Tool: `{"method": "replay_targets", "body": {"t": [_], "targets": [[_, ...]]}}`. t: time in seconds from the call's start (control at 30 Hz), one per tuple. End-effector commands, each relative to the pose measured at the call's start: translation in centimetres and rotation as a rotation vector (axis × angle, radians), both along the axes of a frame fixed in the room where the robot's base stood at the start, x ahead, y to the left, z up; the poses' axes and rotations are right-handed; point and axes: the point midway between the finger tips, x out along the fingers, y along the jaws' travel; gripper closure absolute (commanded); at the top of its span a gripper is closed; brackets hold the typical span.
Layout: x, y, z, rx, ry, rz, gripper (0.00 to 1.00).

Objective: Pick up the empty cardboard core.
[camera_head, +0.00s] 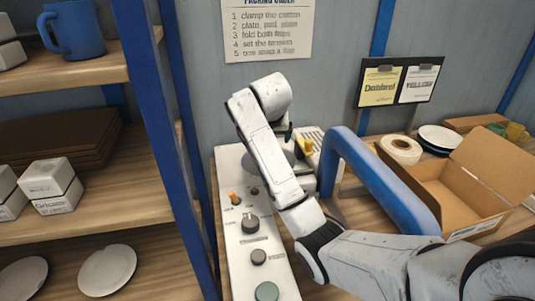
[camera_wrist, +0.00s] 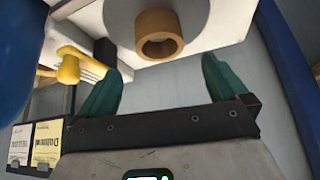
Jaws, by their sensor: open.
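The empty cardboard core (camera_wrist: 160,32) is a short tan ring with an open hole, seen in the upper middle of the wrist view. It stands out from a grey disc (camera_wrist: 195,12) on the white machine panel. My gripper (camera_wrist: 160,84) has two green fingers spread wide, one to each side of the core's line, with nothing between them. The core is ahead of the fingertips and appears apart from them. In the head view my arm hides the core, and only a small dark green bit of my gripper shows.
A yellow handle (camera_wrist: 70,62) stands beside the core, near one finger. In the head view, a blue arch (camera_head: 382,180) rises right of the white machine panel (camera_head: 262,262) with its knobs. Beyond are a tape roll (camera_head: 401,148) and open carton (camera_head: 450,195). A shelf post (camera_head: 180,130) borders the left.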

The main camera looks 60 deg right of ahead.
Motion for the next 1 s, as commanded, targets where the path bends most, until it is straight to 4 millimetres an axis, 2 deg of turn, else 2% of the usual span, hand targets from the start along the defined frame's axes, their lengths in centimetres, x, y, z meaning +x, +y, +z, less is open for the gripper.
{"method": "replay_targets", "body": {"t": [0.17,0.4,0.67,0.9,1.0], "targets": [[0.2,-0.5,-1.1,0.001,0.002,-0.001,0.0],[1.1,-2.1,-4.1,0.002,0.003,0.0,0.0],[1.6,-3.0,-5.6,0.001,0.002,-0.001,0.0],[2.3,-4.5,-8.6,0.001,0.002,-0.001,0.0],[2.5,-4.9,-9.3,0.001,0.001,-0.001,0.0]]}}
